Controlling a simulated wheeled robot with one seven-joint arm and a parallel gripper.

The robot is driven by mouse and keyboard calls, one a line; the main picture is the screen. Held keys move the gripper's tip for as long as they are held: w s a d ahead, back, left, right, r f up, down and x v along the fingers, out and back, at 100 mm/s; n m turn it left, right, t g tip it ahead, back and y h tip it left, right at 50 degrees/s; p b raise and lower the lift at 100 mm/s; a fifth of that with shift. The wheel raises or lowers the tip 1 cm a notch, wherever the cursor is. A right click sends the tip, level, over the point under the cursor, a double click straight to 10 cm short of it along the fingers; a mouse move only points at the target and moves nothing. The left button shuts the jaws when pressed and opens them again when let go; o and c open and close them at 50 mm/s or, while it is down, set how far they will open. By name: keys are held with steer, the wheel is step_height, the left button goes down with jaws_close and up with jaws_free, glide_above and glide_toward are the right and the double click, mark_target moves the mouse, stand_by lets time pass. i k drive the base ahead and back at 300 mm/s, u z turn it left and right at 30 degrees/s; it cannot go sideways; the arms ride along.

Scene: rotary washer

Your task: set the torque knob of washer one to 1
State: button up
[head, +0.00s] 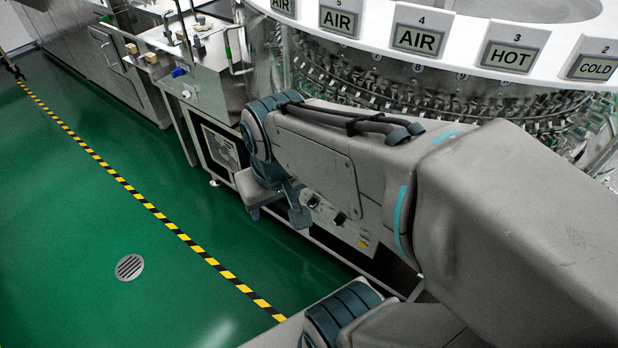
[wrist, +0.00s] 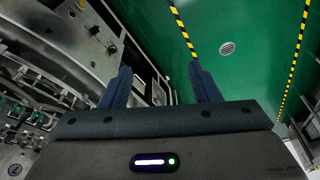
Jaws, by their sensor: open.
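The washer's grey control panel (head: 352,236) is low on the machine front in the head view, partly hidden by my arm. Dark knobs (head: 340,218) show on it, with an orange spot lower right. In the wrist view the panel (wrist: 103,36) is at the upper left, with a black knob (wrist: 112,49) near its lower right end. I cannot tell which knob sets torque, or its setting. My gripper (head: 275,205) is beside the panel's left end. In the wrist view my gripper (wrist: 162,85) is open and empty, its fingers apart from the knobs.
The round washer (head: 450,75) with AIR, HOT and COLD labels stands above my arm. A steel bench (head: 205,75) with fittings is at the upper left. The green floor (head: 90,220) is open, with a yellow-black line (head: 150,208) and a drain (head: 129,267).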

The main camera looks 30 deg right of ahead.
mark_target(312, 203)
steer(key=z, duration=1)
steer(key=i, duration=0.15)
steer(key=u, duration=0.25)
